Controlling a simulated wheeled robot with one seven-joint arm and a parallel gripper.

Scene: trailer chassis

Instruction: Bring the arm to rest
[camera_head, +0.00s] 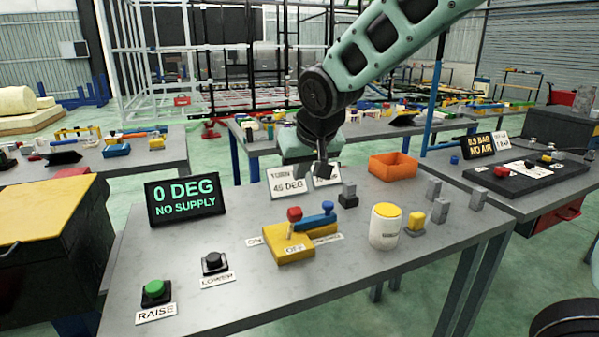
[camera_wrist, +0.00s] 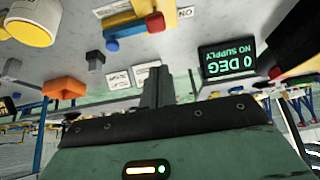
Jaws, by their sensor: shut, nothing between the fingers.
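My gripper (camera_head: 322,170) is shut and empty. In the head view it hangs at the end of my pale green arm, near the back edge of the grey bench (camera_head: 240,260), close to the "45 DEG" sign (camera_head: 287,184), which it partly hides or adjoins. In the wrist view the shut fingers (camera_wrist: 156,88) point towards the bench, and the picture is upside down. I cannot tell the exact height of the fingertips above the bench.
On the bench are a "0 DEG NO SUPPLY" display (camera_head: 185,203), a yellow valve block (camera_head: 290,245) with red and blue handles, a green RAISE button (camera_head: 155,292), a black button (camera_head: 215,262), a white-yellow canister (camera_head: 385,226), an orange bin (camera_head: 392,165) and small grey blocks (camera_head: 440,210).

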